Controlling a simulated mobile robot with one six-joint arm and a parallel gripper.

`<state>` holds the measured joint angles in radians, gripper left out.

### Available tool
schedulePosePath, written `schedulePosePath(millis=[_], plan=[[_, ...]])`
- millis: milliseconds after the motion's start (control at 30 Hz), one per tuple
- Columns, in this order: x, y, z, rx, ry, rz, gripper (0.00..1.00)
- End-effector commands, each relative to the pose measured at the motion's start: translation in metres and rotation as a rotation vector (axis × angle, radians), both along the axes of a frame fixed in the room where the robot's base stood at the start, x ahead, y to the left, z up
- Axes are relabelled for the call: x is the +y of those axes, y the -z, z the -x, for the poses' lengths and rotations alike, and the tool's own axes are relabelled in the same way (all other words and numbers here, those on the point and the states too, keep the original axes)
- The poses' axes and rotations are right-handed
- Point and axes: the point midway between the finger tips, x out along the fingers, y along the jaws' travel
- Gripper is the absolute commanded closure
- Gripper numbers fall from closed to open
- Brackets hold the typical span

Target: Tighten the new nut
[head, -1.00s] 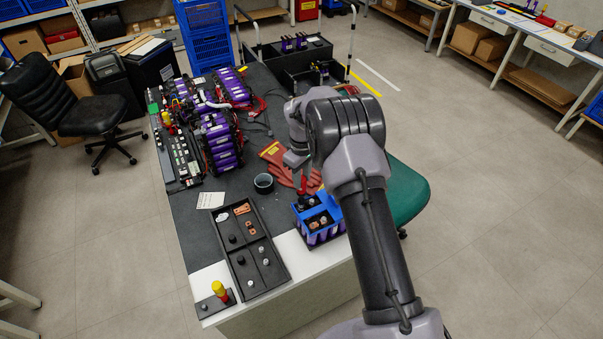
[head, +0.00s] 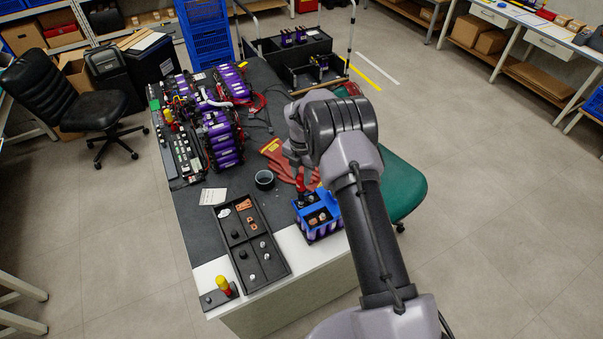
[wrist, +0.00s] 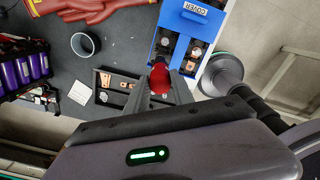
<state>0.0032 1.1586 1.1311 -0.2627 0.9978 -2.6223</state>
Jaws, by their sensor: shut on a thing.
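My gripper (head: 300,172) is shut on a red-handled tool (head: 302,187), which also shows between the fingers in the wrist view (wrist: 160,82). The tool points down at the purple-celled battery module (head: 316,236) at the bench's front right. A blue cover (head: 326,203) marked "COVER" (wrist: 196,14) sits on the module, with open windows showing copper and round metal terminals (wrist: 197,50). The tool is over the module's left part. Its tip is hidden, so I cannot tell whether it touches a nut. The new nut cannot be picked out.
Left of the module lies a black divided tray (head: 277,274) with copper pieces and small hardware. A stand with a yellow-and-red tool (head: 222,286) is at the front left corner. A dark cup (head: 264,180) and red gloves (head: 280,160) lie behind. A green stool (head: 405,185) is at right.

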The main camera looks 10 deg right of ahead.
Motion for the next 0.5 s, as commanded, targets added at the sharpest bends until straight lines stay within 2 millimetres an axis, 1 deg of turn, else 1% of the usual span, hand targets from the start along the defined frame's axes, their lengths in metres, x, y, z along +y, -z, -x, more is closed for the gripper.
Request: schedulePosePath(millis=[33, 100, 300, 500], plan=[[0.0, 0.0, 0.0, 0.0, -0.035, 0.0, 1.0], [0.0, 0.0, 0.0, 0.0, -0.052, 0.0, 1.0], [0.0, 0.001, 0.0, 0.0, -0.049, 0.0, 1.0], [0.0, 0.012, 0.0, 0.0, -0.047, 0.0, 1.0]])
